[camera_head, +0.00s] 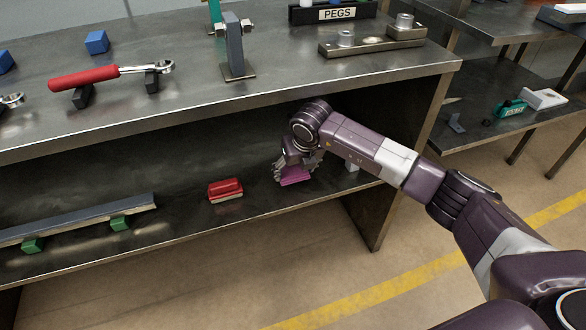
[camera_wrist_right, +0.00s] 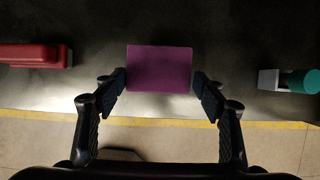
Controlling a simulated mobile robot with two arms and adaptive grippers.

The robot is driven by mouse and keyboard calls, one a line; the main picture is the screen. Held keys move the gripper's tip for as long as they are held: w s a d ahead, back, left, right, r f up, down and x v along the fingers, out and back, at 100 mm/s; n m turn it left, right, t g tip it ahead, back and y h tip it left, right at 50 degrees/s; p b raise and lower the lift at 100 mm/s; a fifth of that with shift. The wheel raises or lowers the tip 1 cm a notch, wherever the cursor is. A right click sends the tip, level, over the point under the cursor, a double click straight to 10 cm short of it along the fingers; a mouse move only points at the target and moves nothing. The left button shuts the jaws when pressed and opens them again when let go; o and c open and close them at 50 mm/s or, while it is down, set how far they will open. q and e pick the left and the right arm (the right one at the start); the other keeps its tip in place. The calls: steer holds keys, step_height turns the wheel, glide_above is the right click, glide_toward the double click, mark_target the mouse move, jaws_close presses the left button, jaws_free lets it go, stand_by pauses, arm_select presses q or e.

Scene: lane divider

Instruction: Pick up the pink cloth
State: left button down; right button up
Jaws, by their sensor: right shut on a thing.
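The pink cloth (camera_head: 296,177) is a small folded magenta block near the front edge of the lower shelf. In the right wrist view the cloth (camera_wrist_right: 159,69) shows as a purple square between the fingertips. Whether the cloth touches the shelf is hard to tell. My left gripper is not in view.
A red brush-like block (camera_head: 225,188) lies left of the cloth on the lower shelf (camera_head: 180,200). A long bar (camera_head: 80,220) on green blocks lies further left. A grey and green object (camera_wrist_right: 290,81) stands right of the cloth.

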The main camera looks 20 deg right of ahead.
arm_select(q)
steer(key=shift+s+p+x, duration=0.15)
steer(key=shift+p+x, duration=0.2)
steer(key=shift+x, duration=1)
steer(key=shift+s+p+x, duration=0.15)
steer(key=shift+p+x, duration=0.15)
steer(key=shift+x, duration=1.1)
arm_select(e)
steer(key=s, duration=1.6)
steer(key=shift+s+d, duration=0.2)
steer(key=shift+d, duration=0.15)
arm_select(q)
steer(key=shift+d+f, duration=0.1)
